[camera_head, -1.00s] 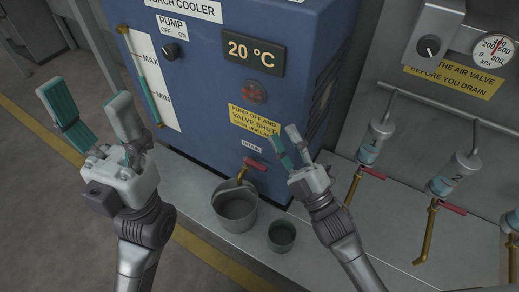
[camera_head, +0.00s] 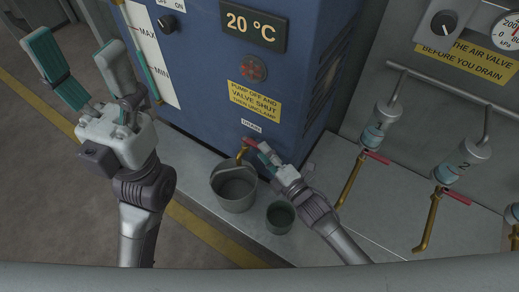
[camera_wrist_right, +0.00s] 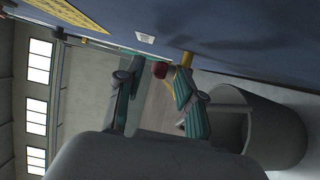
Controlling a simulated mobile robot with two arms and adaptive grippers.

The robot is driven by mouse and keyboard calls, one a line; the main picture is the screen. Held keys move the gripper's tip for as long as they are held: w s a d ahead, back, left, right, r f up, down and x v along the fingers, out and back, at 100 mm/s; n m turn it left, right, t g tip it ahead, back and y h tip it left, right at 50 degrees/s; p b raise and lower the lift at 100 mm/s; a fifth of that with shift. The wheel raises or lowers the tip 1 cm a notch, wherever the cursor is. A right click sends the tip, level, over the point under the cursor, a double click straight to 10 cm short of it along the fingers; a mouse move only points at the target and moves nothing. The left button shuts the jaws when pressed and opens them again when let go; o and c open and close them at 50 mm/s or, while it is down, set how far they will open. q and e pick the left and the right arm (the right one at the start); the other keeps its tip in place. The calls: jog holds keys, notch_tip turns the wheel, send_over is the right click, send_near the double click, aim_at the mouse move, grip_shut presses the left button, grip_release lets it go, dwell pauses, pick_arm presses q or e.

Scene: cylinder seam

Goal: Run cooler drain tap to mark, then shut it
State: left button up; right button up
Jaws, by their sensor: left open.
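The blue cooler (camera_head: 205,75) has a drain tap with a brass spout (camera_head: 241,154) and a red handle (camera_head: 250,142) low on its front. Its sight gauge (camera_head: 149,71) is marked MAX and MIN, with a teal column in the tube. A grey bucket (camera_head: 235,200) stands below the spout. My right gripper (camera_head: 264,152) is at the red handle; in the right wrist view its fingers are apart, with the handle's red end (camera_wrist_right: 160,69) near the gap between them. Whether they touch it is unclear. My left gripper (camera_head: 76,62) is open and empty, left of the cooler.
A small dark cup (camera_head: 280,217) stands right of the bucket on the grey ledge. Numbered cylinders (camera_head: 380,127) with red-handled brass taps are at the right. A yellow sign (camera_head: 254,101) mentions pump off and valve shut.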

aim_at(254, 144)
jog(key=shift+b+x, duration=0.4)
jog(key=shift+x, duration=1.2)
grip_shut()
